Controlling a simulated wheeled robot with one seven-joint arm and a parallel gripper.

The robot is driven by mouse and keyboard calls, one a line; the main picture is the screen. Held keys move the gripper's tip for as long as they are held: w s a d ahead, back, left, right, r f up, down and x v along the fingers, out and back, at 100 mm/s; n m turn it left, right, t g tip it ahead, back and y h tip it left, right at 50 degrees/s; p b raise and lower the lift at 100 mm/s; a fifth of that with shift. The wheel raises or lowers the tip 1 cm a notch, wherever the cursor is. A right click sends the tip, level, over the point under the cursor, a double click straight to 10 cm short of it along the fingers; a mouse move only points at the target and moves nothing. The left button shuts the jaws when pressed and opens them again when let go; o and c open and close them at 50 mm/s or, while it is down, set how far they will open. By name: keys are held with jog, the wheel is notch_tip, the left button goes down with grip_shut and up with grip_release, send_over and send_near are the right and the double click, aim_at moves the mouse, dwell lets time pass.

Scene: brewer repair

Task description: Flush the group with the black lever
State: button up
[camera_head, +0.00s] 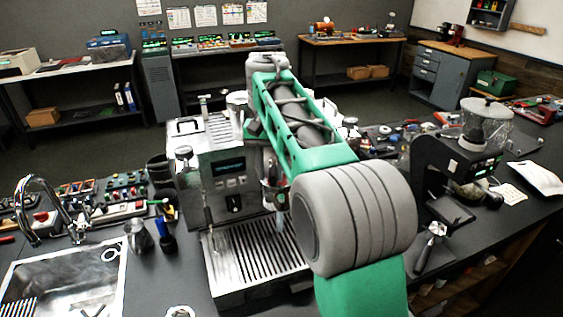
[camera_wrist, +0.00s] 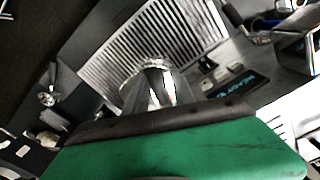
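The espresso machine (camera_head: 208,162) stands on the dark counter, with a small lit display and a dark knob (camera_head: 235,203) on its front. Its slatted drip tray (camera_head: 235,262) also shows in the wrist view (camera_wrist: 110,65). My green and grey arm covers the machine's right half in the head view. In the wrist view my gripper (camera_wrist: 152,90) sits in front of the machine, close to shiny metal at the group area. I cannot tell whether its fingers hold anything. I cannot clearly make out the black lever. The machine's display (camera_wrist: 240,88) lies right of my gripper there.
A steel pitcher (camera_head: 139,236) and a blue-and-black tool (camera_head: 165,236) stand left of the machine, beside the sink (camera_head: 65,280). A grinder (camera_head: 455,160) stands at right, with a portafilter (camera_head: 432,240) in front of it. Small tools clutter the counter behind.

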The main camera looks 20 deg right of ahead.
jog(key=d+n, duration=0.2)
jog(key=n, duration=0.1)
jog(key=shift+s+d, duration=0.15)
jog(key=shift+s, duration=0.2)
jog(key=shift+s+d+r+n, duration=0.1)
jog(key=shift+d+n, duration=0.6)
jog(key=shift+n, duration=0.5)
jog(key=shift+d+n, duration=0.25)
jog(key=shift+n, duration=0.15)
jog(key=d+n, duration=0.2)
jog(key=shift+w+n, duration=0.2)
jog(key=shift+n, duration=0.2)
jog(key=o, duration=0.4)
notch_tip(320, 180, up, 7)
jog(key=p, duration=0.1)
